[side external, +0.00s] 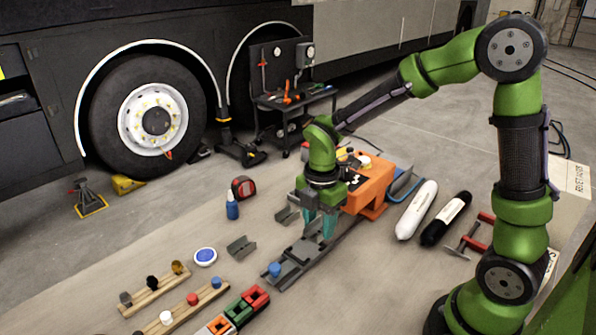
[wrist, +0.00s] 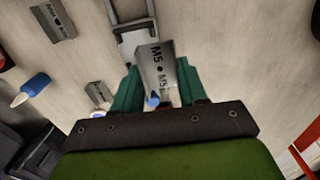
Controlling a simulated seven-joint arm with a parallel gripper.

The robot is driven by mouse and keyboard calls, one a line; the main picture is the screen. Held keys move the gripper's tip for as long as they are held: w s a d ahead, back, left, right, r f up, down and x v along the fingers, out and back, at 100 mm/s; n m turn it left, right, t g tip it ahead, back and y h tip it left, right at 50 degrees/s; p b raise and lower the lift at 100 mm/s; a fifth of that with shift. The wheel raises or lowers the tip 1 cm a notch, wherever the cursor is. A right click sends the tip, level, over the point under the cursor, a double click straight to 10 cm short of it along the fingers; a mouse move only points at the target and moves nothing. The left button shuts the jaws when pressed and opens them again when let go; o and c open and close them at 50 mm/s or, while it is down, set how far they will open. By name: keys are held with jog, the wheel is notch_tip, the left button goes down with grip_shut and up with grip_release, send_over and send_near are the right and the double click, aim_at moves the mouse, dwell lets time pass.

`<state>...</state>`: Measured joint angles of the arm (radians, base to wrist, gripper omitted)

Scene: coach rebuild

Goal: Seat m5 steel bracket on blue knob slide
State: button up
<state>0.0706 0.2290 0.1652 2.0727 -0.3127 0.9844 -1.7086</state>
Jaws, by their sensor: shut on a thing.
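My gripper (side external: 318,226) has teal fingers and points down above the grey metal slide (side external: 290,268). In the wrist view my gripper (wrist: 158,92) is shut on a grey steel bracket (wrist: 153,60) marked M5. In the side view the fingers mostly hide the bracket. A blue knob (side external: 274,270) stands at the near end of the slide, left of and below my gripper. In the wrist view part of the slide (wrist: 133,38) shows beyond the bracket. A small blue spot shows between the fingers; I cannot tell what it is. I cannot tell whether the bracket touches the slide.
Loose grey brackets (side external: 240,248) (side external: 287,215) lie left of the slide, with a blue bottle (side external: 232,206) nearby. An orange block-shaped fixture (side external: 370,190) stands just right of my gripper. Wooden knob racks (side external: 153,290) and coloured bins (side external: 240,308) are at the front left.

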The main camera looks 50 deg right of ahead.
jog(key=shift+r, duration=0.1)
jog(key=w, duration=0.3)
jog(key=shift+w+a+f, duration=0.15)
jog(key=shift+w+f, duration=0.05)
jog(key=shift+f, duration=0.2)
send_over(305, 250)
jog(key=shift+f, duration=2.25)
jog(key=shift+f, duration=1)
dwell(0.8)
jog(key=o, duration=1.6)
jog(key=shift+c, duration=0.2)
jog(key=shift+r, duration=0.1)
